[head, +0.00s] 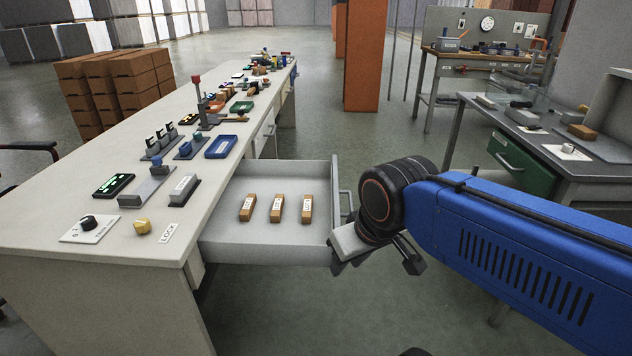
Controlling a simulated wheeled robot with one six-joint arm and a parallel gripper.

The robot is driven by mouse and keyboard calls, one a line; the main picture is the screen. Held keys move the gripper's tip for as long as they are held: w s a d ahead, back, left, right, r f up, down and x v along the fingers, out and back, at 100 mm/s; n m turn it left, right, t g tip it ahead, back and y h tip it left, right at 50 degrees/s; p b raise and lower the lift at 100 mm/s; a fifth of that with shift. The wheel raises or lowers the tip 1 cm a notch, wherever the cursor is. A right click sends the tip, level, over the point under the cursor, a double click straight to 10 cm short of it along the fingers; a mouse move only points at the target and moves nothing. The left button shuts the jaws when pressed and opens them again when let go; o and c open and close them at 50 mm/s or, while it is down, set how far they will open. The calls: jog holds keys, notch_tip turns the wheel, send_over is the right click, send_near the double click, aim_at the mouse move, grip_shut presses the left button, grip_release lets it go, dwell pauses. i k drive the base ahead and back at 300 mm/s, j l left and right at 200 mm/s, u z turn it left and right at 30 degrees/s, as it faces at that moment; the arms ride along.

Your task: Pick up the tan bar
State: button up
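Three tan bars lie side by side in the open drawer (290,238) of the long bench: a left bar (247,208), a middle bar (276,209) and a right bar (307,210). Each has a white label with dark lettering too small to read surely. My gripper (378,264) is just right of the drawer's front panel, outside the drawer. Its two dark fingers look spread apart with nothing between them. My wrist hides part of the drawer front. The gripper is apart from all three bars.
A second bench with a green drawer (520,165) stands at right. Stacked brown boxes (110,85) stand behind. Open floor lies below the drawer.

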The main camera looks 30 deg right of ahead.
aim_at(248, 207)
jog(key=l, duration=1.3)
jog(key=i, duration=0.05)
